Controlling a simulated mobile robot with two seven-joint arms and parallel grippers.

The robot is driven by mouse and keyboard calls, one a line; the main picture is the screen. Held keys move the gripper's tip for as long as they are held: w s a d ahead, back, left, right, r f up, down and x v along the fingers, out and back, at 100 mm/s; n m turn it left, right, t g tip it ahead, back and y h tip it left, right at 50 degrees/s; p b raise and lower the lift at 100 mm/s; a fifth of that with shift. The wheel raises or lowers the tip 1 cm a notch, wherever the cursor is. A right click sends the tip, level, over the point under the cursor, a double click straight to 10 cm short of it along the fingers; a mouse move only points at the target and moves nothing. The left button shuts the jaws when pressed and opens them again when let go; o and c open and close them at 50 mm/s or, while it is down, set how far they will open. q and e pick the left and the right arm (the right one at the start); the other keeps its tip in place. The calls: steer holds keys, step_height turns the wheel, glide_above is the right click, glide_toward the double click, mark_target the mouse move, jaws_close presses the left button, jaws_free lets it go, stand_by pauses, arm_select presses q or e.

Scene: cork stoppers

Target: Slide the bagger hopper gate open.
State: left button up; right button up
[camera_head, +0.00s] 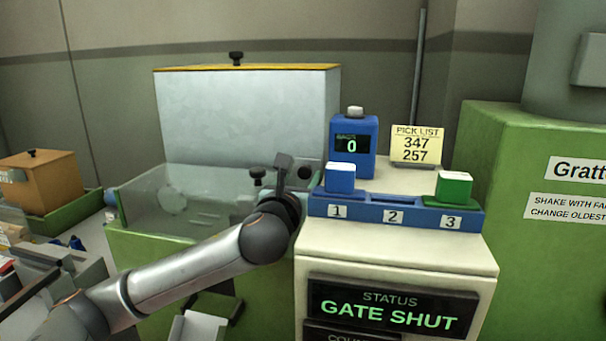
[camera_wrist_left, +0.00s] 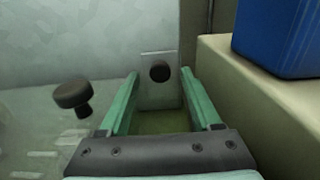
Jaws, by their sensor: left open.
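The bagger hopper is a pale grey box (camera_head: 245,115) with a yellow-edged top. The status display (camera_head: 390,309) reads GATE SHUT. My left gripper (camera_head: 292,168) is at the hopper's lower right, partly hidden by its own wrist. In the left wrist view its green fingers (camera_wrist_left: 159,76) are open and empty. A small upright plate with a round black knob (camera_wrist_left: 159,72) shows beyond and between the fingertips; the knob seems clear of them. It may be the gate's handle. A second black knob (camera_wrist_left: 72,95) stands left of the fingers. My right gripper is not in view.
A clear-walled bin (camera_head: 150,195) lies below the hopper. A cream cabinet (camera_head: 400,255) stands close on the right, with a blue numbered rack (camera_head: 365,211), a blue counter (camera_head: 353,160) reading 0 and a pick list (camera_head: 416,146). A green machine (camera_head: 530,150) stands farther right.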

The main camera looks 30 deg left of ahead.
arm_select(q)
steer(key=shift+x, duration=1.15)
jaws_close()
stand_by(0.7)
